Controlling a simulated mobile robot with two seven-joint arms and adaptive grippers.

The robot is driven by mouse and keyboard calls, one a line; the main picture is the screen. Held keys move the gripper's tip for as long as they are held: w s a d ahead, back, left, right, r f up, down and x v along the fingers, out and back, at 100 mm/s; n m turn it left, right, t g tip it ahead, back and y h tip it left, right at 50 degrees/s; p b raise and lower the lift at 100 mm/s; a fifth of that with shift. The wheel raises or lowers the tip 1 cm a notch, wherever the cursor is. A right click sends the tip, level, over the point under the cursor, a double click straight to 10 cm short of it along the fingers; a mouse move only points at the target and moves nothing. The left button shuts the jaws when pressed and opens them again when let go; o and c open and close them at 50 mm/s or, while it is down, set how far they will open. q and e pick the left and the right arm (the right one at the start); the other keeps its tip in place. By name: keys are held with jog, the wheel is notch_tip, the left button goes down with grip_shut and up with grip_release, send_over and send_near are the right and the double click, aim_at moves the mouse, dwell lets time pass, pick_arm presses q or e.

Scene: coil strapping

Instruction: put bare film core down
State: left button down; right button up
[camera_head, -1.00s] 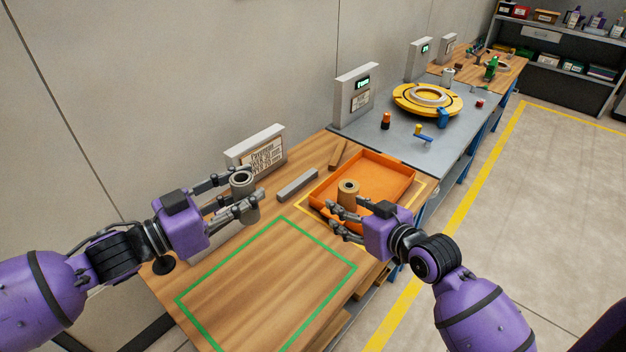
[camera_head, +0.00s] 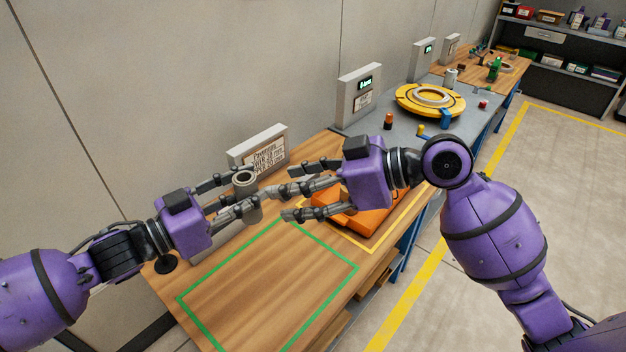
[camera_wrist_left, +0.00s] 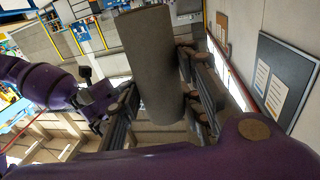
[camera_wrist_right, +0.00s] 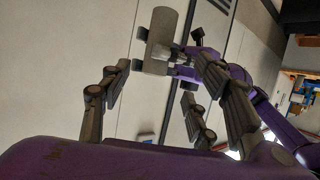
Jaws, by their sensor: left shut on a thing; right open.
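The bare film core (camera_head: 246,186) is a grey hollow cylinder held roughly upright above the wooden bench in the head view. My left gripper (camera_head: 243,193) is shut on it. The core fills the middle of the left wrist view (camera_wrist_left: 150,70) between the fingers, and it also shows at the top of the right wrist view (camera_wrist_right: 161,38). My right gripper (camera_head: 282,200) is open and empty, its fingers pointing left towards the core with a small gap. A green outlined rectangle (camera_head: 230,322) on the bench in front is empty.
An orange tray (camera_head: 372,222) inside a yellow outline is mostly hidden behind my right gripper. A sign box (camera_head: 258,150) stands by the wall behind the core. Farther back are a grey display post (camera_head: 360,95) and a yellow turntable (camera_head: 430,99).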

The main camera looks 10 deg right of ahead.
jog(key=x, duration=0.8)
jog(key=shift+w+a, duration=0.15)
jog(key=shift+a, duration=0.05)
jog(key=c, duration=1)
pick_arm(q)
jog(key=c, duration=1.2)
grip_release()
pick_arm(e)
jog(key=shift+c, duration=1.2)
pick_arm(q)
jog(key=shift+o, duration=0.2)
jog(key=shift+a, duration=0.1)
pick_arm(e)
jog(key=shift+d, duration=0.1)
